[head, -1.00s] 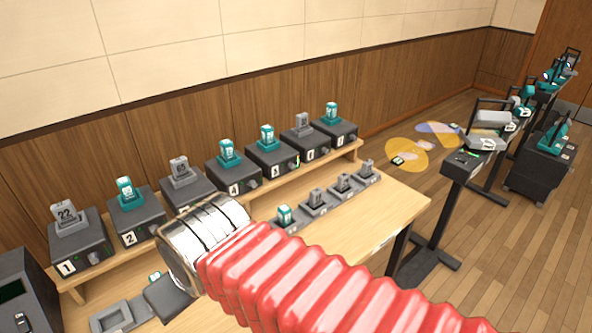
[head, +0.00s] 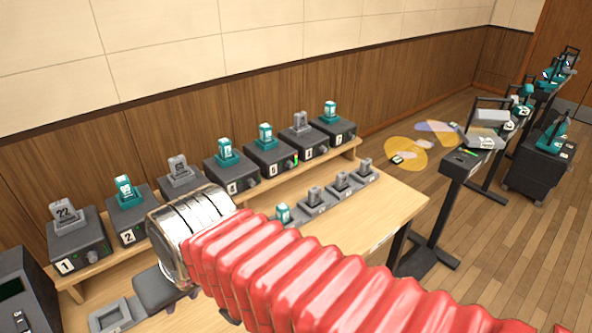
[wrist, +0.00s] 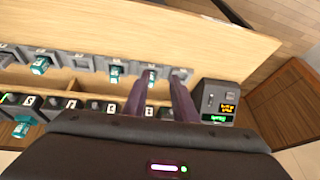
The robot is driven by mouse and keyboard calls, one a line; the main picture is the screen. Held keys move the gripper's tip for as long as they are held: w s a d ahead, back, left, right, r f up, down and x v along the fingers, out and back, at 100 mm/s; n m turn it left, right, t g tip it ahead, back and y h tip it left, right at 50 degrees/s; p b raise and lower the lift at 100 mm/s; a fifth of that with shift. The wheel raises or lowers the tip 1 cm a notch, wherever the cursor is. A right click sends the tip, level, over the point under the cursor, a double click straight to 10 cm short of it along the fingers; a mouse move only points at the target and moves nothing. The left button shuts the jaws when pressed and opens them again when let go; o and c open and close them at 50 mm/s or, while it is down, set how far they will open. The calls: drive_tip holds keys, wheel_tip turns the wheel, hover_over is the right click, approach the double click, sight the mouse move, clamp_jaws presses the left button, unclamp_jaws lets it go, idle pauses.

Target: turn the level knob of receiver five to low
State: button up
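Receiver five (head: 268,160) is a dark box with a white number label, a teal pack standing on top and a small green light at its right front. Its level knob (head: 289,162) is a small dark round shape on the front; its setting is too small to read. I cannot tell which box there is receiver five.
Receivers one (head: 78,240), two (head: 128,218), four (head: 226,175), six (head: 300,150) and seven (head: 333,133) share the raised shelf. Several small chargers stand on the lower bench (head: 385,195). A box with a lit screen (wrist: 215,103) is beside the right finger.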

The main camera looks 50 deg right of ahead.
drive_tip(key=w+d+f+m+y, duration=0.25)
drive_tip(key=w+m, duration=0.25)
drive_tip(key=m, duration=0.4)
drive_tip(key=w+d+f+m+y, duration=0.1)
drive_tip(key=w+d+m+y, duration=0.15)
drive_tip(key=w+m, duration=0.4)
drive_tip(key=w+d+f+m+t+y, duration=0.2)
drive_tip(key=w+d+m+t, duration=0.3)
drive_tip(key=d+m, duration=0.8)
drive_tip(key=w+d+f+m+t+h, duration=0.1)
drive_tip(key=d+f+m+t, duration=0.1)
drive_tip(key=d+m, duration=0.55)
drive_tip(key=w+d+f+m+t+h, duration=0.1)
drive_tip(key=d+m+t, duration=0.3)
drive_tip(key=d, duration=0.6)
drive_tip(key=s+d+f+m+h, duration=0.2)
drive_tip(key=s+d+m+h, duration=0.1)
drive_tip(key=d+m, duration=0.2)
drive_tip(key=s+d+f+m+t+h, duration=0.1)
drive_tip(key=s+d+f+m+h, duration=0.2)
drive_tip(key=d, duration=0.5)
drive_tip(key=s+d+f+m+h, duration=0.3)
drive_tip(key=s+d+m, duration=0.1)
drive_tip(key=d+m, duration=0.3)
drive_tip(key=shift+s+d+t, duration=0.25)
drive_tip(key=shift+t, duration=0.05)
drive_tip(key=shift+w, duration=0.1)
